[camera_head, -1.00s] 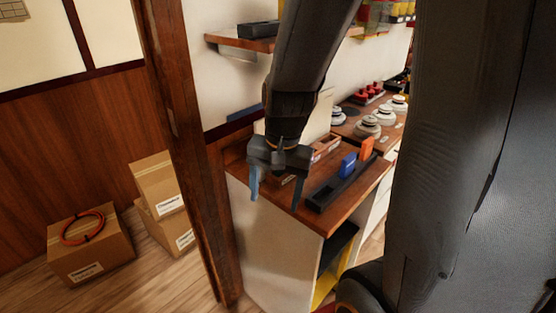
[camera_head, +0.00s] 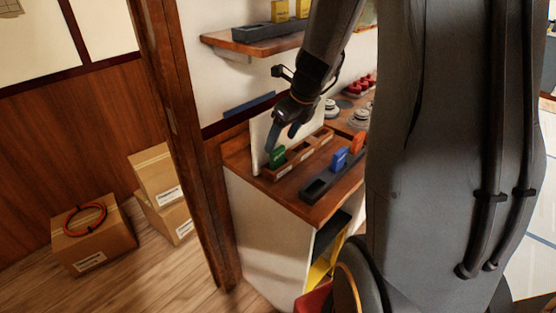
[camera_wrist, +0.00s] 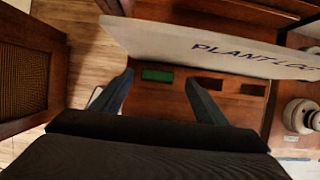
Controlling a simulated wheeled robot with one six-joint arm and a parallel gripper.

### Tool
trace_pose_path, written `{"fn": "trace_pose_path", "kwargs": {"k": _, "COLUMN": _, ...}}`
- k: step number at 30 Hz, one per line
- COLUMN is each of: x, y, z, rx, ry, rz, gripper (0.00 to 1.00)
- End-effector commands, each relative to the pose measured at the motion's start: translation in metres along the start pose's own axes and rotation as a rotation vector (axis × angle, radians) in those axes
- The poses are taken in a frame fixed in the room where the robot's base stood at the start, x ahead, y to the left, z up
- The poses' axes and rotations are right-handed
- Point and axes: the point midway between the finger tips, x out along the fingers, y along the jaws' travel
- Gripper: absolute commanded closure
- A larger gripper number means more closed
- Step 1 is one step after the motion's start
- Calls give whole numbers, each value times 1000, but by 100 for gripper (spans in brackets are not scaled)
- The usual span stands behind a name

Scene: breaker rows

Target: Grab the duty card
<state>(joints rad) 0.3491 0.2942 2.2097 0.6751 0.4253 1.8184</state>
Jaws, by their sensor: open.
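No card with a readable "duty" label shows. A green card-like piece (camera_head: 277,157) stands in the left slot of a wooden rack (camera_head: 309,148) on the counter. In the wrist view the green piece (camera_wrist: 158,75) lies between the two fingers, near the tips and apart from both. My gripper (camera_head: 283,138) is open and empty, pointing down just above the green piece. The gripper's fingers (camera_wrist: 161,78) also frame it in the wrist view. A blue piece (camera_head: 339,160) and an orange piece (camera_head: 357,144) stand in a black rack (camera_head: 318,188) in front.
A white board (camera_wrist: 215,47) marked "PLANT-LOG" stands close behind the wooden rack. A wall shelf (camera_head: 250,46) with a dark tray is above. A wooden post (camera_head: 190,130) rises left of the counter (camera_head: 290,205). White round objects (camera_head: 358,118) stand farther right.

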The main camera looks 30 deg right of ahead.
Motion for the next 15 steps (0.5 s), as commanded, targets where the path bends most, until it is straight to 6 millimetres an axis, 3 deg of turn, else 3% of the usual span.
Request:
{"fn": "trace_pose_path", "kwargs": {"k": 10, "x": 45, "y": 3, "z": -4, "rx": -4, "ry": 2, "rz": 2, "gripper": 33}}
{"fn": "trace_pose_path", "kwargs": {"k": 15, "x": 55, "y": 2, "z": -4, "rx": -6, "ry": 1, "rz": 0, "gripper": 33}}
